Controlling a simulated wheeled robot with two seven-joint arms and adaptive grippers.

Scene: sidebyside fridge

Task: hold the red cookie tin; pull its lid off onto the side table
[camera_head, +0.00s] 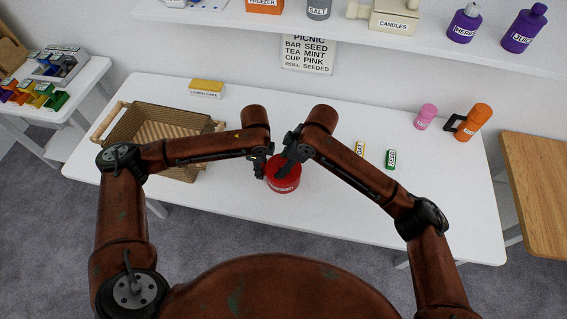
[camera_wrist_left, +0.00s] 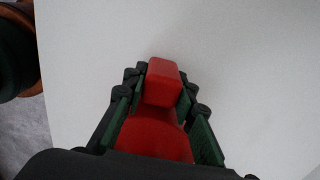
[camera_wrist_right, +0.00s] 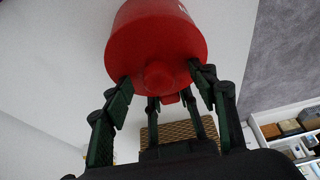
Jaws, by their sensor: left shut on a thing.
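The red cookie tin (camera_head: 284,183) stands on the white table, below both grippers, with a pale label on its front. My left gripper (camera_head: 260,172) is at the tin's left side. In the left wrist view it is shut on a red block-shaped grip (camera_wrist_left: 163,82) that sticks out from the tin (camera_wrist_left: 152,138). My right gripper (camera_head: 283,169) is over the tin's top. In the right wrist view its fingers are open and spread on both sides of a round red knob (camera_wrist_right: 158,75) on the lid (camera_wrist_right: 150,50). The lid's seam is hard to make out.
A wicker basket (camera_head: 128,122) is left on the white table (camera_head: 330,215); a yellow box (camera_head: 207,87) stands behind. Small OAT and SEED (camera_head: 391,159) items lie right; pink and orange (camera_head: 472,122) containers stand beyond. A wooden table (camera_head: 540,190) is right, a white one (camera_head: 88,82) left.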

